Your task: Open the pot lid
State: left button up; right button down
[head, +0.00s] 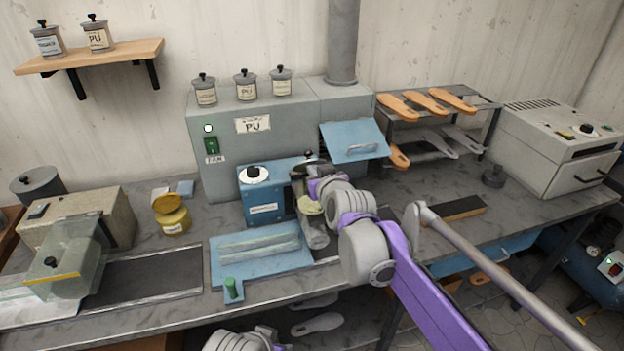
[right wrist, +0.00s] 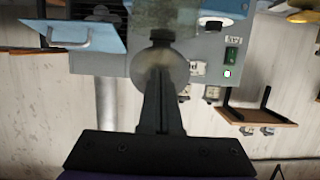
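A clear, greyish pot (head: 316,236) stands on the bench in front of the blue machine, partly hidden by my right arm. A lid with a black knob (head: 308,153) shows just above and behind my right gripper (head: 312,190); I cannot tell if it belongs to this pot. In the right wrist view my dark finger (right wrist: 158,108) reaches a round translucent disc (right wrist: 162,66). A dark knob (right wrist: 160,36) and a brownish glassy body show beyond it. I cannot tell whether the fingers are apart or gripping. My left gripper is out of the picture; only part of that arm shows.
The blue machine (head: 262,212) stands close left of the pot. A raised blue flap (head: 353,141) with a handle is behind, to the right. A blue plate (head: 228,262) with a green knob lies in front. A yellow pot (head: 174,222) stands further left.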

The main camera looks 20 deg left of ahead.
aim_at(312, 162)
dwell(0.3)
jog(key=shift+w+a+r+p, duration=0.3)
jog(key=shift+w+a, duration=0.1)
jog(key=shift+w, duration=0.2)
jog(key=shift+w+a+r+p, duration=0.25)
jog(key=shift+w+a, duration=0.1)
jog(key=shift+w, duration=0.2)
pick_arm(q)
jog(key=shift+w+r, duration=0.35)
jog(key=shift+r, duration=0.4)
pick_arm(e)
jog(key=shift+w+a, duration=0.1)
jog(key=shift+w+a, duration=0.5)
jog(key=shift+w, duration=0.3)
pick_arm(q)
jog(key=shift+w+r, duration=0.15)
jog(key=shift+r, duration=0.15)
pick_arm(e)
jog(key=shift+s, duration=0.1)
